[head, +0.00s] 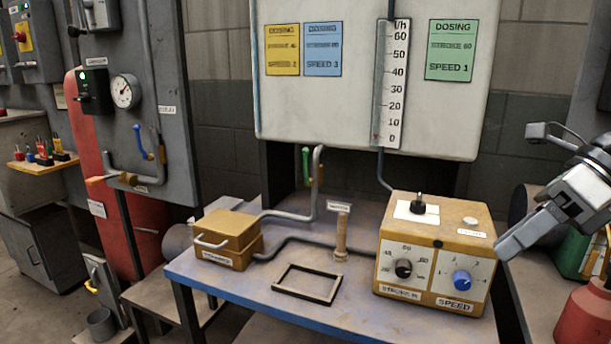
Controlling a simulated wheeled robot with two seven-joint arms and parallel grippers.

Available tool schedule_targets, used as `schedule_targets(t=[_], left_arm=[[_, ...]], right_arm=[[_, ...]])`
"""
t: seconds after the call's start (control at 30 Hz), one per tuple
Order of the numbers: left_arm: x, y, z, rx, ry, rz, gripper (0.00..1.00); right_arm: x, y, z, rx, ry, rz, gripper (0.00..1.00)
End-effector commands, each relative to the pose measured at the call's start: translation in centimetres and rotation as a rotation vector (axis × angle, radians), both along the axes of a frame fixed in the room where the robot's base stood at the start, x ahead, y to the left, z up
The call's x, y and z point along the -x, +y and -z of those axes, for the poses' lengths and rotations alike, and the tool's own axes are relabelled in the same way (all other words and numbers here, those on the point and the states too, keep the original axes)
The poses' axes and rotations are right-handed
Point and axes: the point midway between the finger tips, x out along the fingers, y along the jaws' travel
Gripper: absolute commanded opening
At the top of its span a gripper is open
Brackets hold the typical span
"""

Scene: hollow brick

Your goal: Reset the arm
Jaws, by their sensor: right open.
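My right gripper (524,232) comes in from the right edge, in the air beside the upper right of the yellow dosing box. Its fingers point down and left, and nothing shows between them. The dosing box (432,262) stands on the blue-edged table, with a black knob (403,268), a blue speed knob (462,280) and a black toggle (419,203) on top. The gripper looks apart from the box, though the gap in depth is hard to judge. My left gripper is not in view.
The table (370,318) also holds a dark empty frame (306,284), a small wooden post (341,236) and a yellow strainer box (228,240). A white board with a flow gauge (391,85) hangs behind. A red container (585,315) stands at the lower right.

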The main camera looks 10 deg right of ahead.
Motion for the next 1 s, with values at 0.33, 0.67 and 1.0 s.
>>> schedule_targets(t=[0.33, 0.67, 1.0], left_arm=[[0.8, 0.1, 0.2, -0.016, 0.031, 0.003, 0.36], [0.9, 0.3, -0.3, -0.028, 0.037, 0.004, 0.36], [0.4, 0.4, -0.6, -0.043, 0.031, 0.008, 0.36]], right_arm=[[-2.1, 0.9, 11.7, -0.916, 0.304, 0.748, 0.61], [2.3, 5.0, 26.6, -1.569, 0.964, 1.648, 0.61], [9.2, 15.6, 33.3, 1.591, -1.545, -2.052, 0.61]])
